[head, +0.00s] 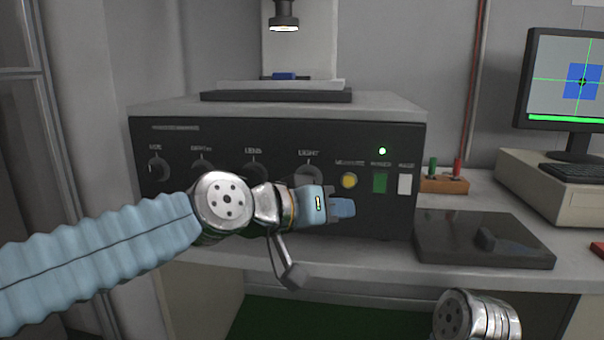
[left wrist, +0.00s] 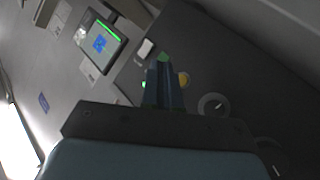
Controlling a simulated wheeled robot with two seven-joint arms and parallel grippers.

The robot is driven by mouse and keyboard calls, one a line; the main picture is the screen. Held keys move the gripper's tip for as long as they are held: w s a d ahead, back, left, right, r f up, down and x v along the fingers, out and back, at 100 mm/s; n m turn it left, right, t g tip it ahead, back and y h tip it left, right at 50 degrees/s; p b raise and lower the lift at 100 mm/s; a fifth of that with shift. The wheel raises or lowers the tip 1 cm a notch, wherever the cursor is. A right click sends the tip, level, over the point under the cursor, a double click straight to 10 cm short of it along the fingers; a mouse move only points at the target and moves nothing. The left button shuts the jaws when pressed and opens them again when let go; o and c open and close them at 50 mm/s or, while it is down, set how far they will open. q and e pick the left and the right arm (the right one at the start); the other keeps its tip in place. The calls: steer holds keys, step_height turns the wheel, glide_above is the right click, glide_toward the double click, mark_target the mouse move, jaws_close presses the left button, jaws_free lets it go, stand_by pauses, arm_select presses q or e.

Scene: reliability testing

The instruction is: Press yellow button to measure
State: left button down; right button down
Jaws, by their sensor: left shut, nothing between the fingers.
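The yellow button (head: 349,181) is on the front panel of a dark instrument (head: 270,140), under a small label. It also shows in the left wrist view (left wrist: 184,79), just right of the fingertips. My left gripper (head: 343,208) is shut and empty, in front of the panel. In the head view its fingers are just below the yellow button. I cannot tell whether they touch the panel. In the left wrist view the closed fingers (left wrist: 162,75) point at the panel and partly cover the green switch. My right gripper is not in view.
Several black knobs are left of the button; a green switch (head: 380,183) and a white switch (head: 405,184) are to its right. A green light (head: 382,151) is lit. A black tray (head: 480,240) and a monitor (head: 566,85) stand at the right. A microscope-like stage (head: 280,85) sits on top.

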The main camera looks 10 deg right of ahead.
mark_target(349, 181)
arm_select(q)
steer(key=shift+s+d+m, duration=0.15)
steer(key=shift+d+m, duration=0.1)
steer(key=shift+m, duration=0.05)
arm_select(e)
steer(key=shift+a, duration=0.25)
